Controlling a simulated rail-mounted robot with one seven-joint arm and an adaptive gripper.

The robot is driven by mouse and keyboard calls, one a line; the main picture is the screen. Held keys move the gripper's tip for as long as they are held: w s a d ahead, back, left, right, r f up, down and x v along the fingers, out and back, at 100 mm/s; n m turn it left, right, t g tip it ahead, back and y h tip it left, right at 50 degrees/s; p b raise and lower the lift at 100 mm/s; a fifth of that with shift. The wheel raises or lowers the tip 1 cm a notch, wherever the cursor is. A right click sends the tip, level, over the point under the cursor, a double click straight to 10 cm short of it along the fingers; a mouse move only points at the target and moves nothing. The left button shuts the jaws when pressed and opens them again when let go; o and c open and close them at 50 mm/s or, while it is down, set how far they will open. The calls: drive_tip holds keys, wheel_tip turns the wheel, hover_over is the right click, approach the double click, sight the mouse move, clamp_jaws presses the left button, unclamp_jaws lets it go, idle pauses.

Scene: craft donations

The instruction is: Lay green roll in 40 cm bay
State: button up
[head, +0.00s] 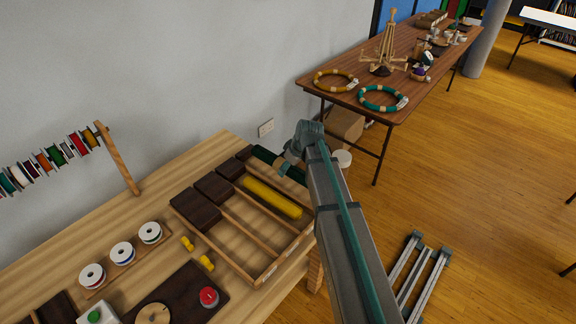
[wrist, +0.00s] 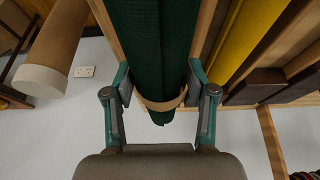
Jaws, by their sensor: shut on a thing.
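The dark green roll (head: 264,155) lies lengthwise at the far side of the wooden bay tray (head: 236,262). In the wrist view the green roll (wrist: 158,50) has a tan band near its end and runs between two pale wooden strips. My gripper (wrist: 160,92) is shut on the roll, one finger on each side near the band. In the head view my gripper (head: 285,166) comes over the tray's far right side and hides part of the roll. I cannot tell whether the roll rests on the bay floor. Bay lengths are not readable.
A yellow roll (head: 272,197) lies in the neighbouring bay. Dark brown blocks (head: 195,208) fill the bays' left ends; nearer bays are empty. White spools (head: 122,253), yellow pieces (head: 206,262) and a dark board stand left. A brown roll (wrist: 52,50) is beside the bench.

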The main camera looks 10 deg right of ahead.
drive_tip(key=shift+f+b, duration=1.15)
drive_tip(key=shift+f, duration=1.25)
drive_tip(key=o, duration=1.5)
drive_tip(key=v, duration=1.2)
